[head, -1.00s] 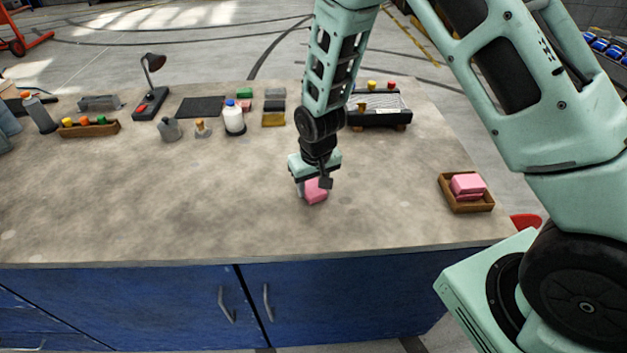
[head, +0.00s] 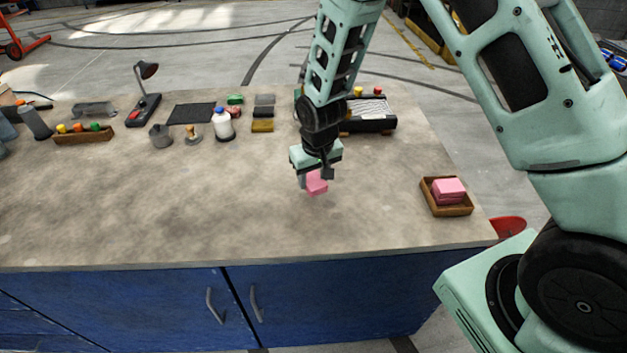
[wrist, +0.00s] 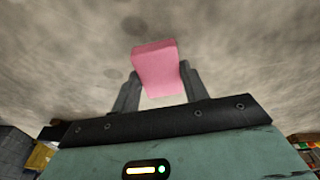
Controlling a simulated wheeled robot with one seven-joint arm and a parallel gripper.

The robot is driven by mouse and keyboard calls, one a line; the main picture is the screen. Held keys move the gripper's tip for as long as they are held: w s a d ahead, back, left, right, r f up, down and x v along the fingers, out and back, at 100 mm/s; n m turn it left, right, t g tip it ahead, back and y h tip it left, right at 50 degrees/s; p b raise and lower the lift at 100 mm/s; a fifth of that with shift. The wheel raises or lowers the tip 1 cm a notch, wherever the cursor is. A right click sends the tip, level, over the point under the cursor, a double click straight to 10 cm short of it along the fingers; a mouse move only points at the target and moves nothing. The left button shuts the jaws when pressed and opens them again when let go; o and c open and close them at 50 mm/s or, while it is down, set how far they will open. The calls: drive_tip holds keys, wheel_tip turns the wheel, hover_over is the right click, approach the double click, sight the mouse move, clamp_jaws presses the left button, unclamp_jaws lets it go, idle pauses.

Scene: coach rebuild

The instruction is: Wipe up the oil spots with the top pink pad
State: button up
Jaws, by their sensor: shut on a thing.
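My gripper (head: 313,178) is shut on a pink pad (head: 317,183) over the middle right of the workbench (head: 150,215). In the wrist view the pad (wrist: 158,70) sits between the two grey fingers (wrist: 160,90). The pad appears slightly above the bench top; the exact gap is hard to tell. Faint dark spots (wrist: 133,26) show on the bench beyond the pad in the wrist view. In the head view the bench is mottled and I cannot pick out oil spots surely. More pink padding (head: 449,190) lies in a wooden tray (head: 447,210) at the right.
The front and left middle of the bench are clear.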

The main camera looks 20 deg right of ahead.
drive_tip(key=shift+r+p, duration=1.2)
drive_tip(key=shift+r, duration=0.85)
drive_tip(key=shift+s, duration=0.1)
